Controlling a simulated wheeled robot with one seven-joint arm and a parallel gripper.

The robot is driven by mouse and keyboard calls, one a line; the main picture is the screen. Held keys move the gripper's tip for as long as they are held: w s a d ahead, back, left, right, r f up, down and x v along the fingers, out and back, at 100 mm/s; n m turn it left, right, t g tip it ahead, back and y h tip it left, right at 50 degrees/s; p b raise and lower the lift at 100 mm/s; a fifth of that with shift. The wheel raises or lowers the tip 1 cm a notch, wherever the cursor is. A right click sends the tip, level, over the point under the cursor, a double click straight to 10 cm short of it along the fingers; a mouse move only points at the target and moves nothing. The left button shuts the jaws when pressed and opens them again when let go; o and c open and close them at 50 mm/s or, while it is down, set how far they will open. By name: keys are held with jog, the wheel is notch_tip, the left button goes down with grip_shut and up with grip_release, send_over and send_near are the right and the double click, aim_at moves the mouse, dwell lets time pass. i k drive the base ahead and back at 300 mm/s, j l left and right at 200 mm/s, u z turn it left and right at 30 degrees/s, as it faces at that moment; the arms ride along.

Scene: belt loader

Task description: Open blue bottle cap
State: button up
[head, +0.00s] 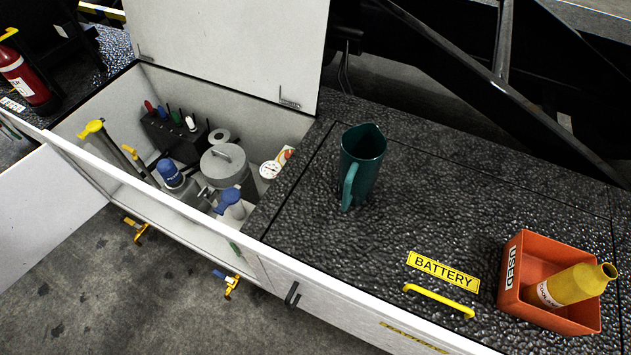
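A ribbed blue cap (170,173) sits on a greyish container in the open white compartment (90,172). A second blue cap or knob-like part (230,201) with a side projection sits to its right, on a pale container near the compartment's front wall. I cannot tell for certain which one is the blue bottle cap. Both appear seated on their containers, whose lower parts are hidden by the front wall and neighbouring items. My gripper is not in view.
A grey lidded canister (223,163), a gauge (270,170), a tool rack (172,133) and yellow-handled rods (92,128) crowd the compartment. The raised lid (230,45) stands behind. On the dark deck are a green jug (362,155) and an orange bin (535,250) holding a yellow bottle (575,286).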

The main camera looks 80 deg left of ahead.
aim_at(231, 195)
jog(key=k+l+u, duration=0.1)
jog(key=u, duration=2.15)
